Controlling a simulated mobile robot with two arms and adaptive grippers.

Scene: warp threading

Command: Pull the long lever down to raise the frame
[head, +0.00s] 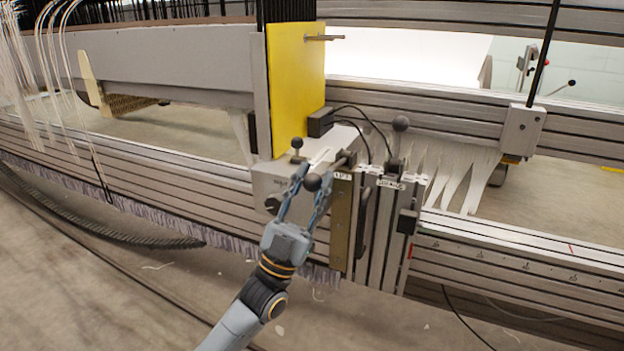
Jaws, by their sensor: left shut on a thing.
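The long lever (338,164) is a short-looking dark rod ending in a round black knob (313,182). It sticks out from the slotted metal control block toward the lower left, beside a small white label. My left gripper (308,188) reaches up from below, and its two fingers are shut around the knob. The fingers partly cover the lever's end. The yellow-plated frame (297,85) stands behind and above the block, joined to a long grey beam (165,62). My right gripper is not in view.
A small black knob (296,143) stands on the grey box to the left. White threads hang at left and right. The floor in front is largely clear.

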